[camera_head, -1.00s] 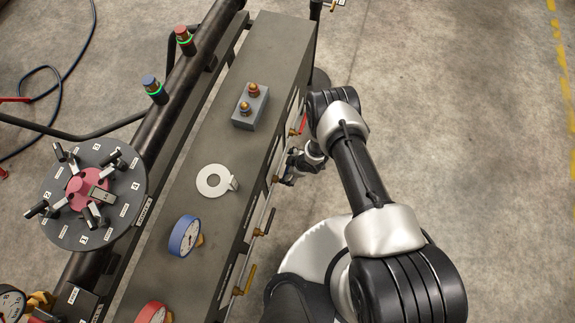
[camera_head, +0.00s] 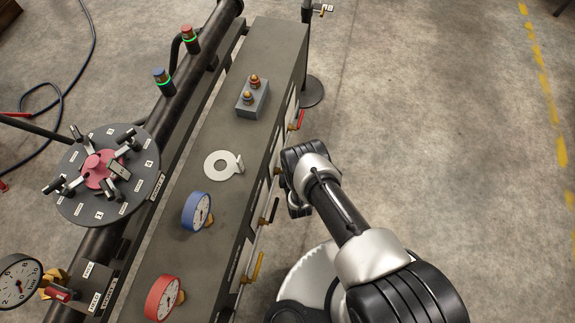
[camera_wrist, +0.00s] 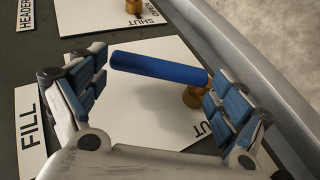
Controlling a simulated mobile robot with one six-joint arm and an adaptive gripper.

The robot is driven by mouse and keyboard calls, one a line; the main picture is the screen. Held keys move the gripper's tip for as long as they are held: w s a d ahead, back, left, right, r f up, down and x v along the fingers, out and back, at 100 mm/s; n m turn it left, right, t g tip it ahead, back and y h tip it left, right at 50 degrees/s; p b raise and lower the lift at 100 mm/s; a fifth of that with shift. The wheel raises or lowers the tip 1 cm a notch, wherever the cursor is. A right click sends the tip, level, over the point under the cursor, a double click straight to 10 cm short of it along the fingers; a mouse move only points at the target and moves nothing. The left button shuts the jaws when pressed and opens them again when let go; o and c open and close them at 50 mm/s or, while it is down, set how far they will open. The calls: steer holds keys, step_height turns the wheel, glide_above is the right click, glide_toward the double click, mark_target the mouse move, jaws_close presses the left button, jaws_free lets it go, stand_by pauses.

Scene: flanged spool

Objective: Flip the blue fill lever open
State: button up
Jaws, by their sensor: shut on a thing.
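The blue fill lever (camera_wrist: 160,68) lies across the wrist view between my two fingers, slightly tilted. Its brass pivot (camera_wrist: 197,97) is at the lever's right end, over a white plate (camera_wrist: 150,110). Lettering ending in "UT" shows on the plate beside the pivot. My gripper (camera_wrist: 158,75) is shut on the lever, one finger at each end of it in the picture. A FILL label (camera_wrist: 31,125) is at the left. In the head view my wrist hides the lever and the fingers, beside the right face of the long grey box (camera_head: 225,150).
Other levers stick out from the box's side: a red one (camera_head: 300,119) farther back and a yellow one (camera_head: 257,268) nearer. A blue gauge (camera_head: 196,211) and a red gauge (camera_head: 162,297) stand along the box top. The floor (camera_head: 440,130) to the right is clear.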

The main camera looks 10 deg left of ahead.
steer(key=shift+s+a+n+t+b, duration=0.1)
steer(key=shift+s+n+t+b, duration=0.2)
steer(key=shift+s+t+b, duration=0.5)
steer(key=shift+w, duration=0.2)
steer(key=o, duration=1.2)
steer(key=shift+o, duration=0.2)
steer(key=v, duration=1.2)
steer(key=shift+f, duration=0.2)
steer(key=shift+c, duration=0.4)
